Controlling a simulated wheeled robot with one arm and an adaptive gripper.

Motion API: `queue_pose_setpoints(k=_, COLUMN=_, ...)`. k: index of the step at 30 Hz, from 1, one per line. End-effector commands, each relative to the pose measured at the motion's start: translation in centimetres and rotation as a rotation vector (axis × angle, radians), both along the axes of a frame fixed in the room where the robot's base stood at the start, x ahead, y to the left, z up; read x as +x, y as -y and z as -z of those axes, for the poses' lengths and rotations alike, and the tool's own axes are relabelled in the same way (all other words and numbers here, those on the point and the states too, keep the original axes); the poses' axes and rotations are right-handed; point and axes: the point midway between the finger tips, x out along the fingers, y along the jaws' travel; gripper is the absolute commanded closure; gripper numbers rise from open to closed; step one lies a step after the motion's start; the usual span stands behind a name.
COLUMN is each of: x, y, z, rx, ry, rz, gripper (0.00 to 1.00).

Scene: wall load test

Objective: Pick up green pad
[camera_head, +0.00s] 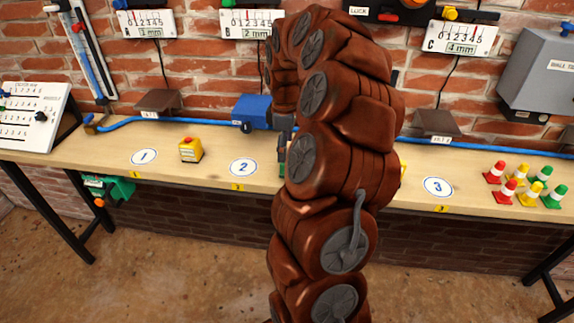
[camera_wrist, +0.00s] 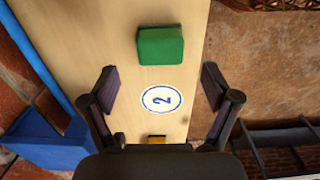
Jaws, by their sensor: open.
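The green pad (camera_wrist: 160,46) is a small green block lying on the wooden bench (camera_wrist: 195,15), just beyond the white circle marked 2 (camera_wrist: 161,98) in the wrist view. In the head view my arm hides nearly all of the pad. My gripper (camera_wrist: 160,86) is open and empty above the bench. Its two fingers stand apart on either side of the circle, and the pad lies ahead of the fingertips, roughly between their lines. The gripper is mostly hidden behind my arm in the head view.
A yellow block with a red button (camera_head: 190,150) stands between circles 1 (camera_head: 144,156) and 2. Several coloured cones (camera_head: 525,185) stand at the bench's right. A blue pipe (camera_head: 200,120) and a blue box (camera_head: 253,110) line the brick wall. A grey box (camera_head: 540,72) hangs at right.

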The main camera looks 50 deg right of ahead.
Motion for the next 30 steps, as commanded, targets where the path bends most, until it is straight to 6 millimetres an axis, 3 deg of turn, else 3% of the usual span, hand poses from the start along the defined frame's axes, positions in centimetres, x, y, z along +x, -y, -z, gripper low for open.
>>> queue_pose_setpoints(k=5, x=-0.2, y=0.0, z=1.0, rx=0.002, ry=-0.003, rz=0.000, gripper=0.12)
queue_pose_setpoints(k=15, x=-0.6, y=0.3, z=5.0, rx=0.002, ry=-0.003, rz=-0.001, gripper=0.12)
queue_pose_setpoints(k=22, x=-0.5, y=0.3, z=5.2, rx=0.000, ry=0.000, rz=0.000, gripper=0.12)
queue_pose_setpoints(k=30, x=-0.5, y=0.3, z=5.2, rx=0.000, ry=0.000, rz=0.000, gripper=0.40)
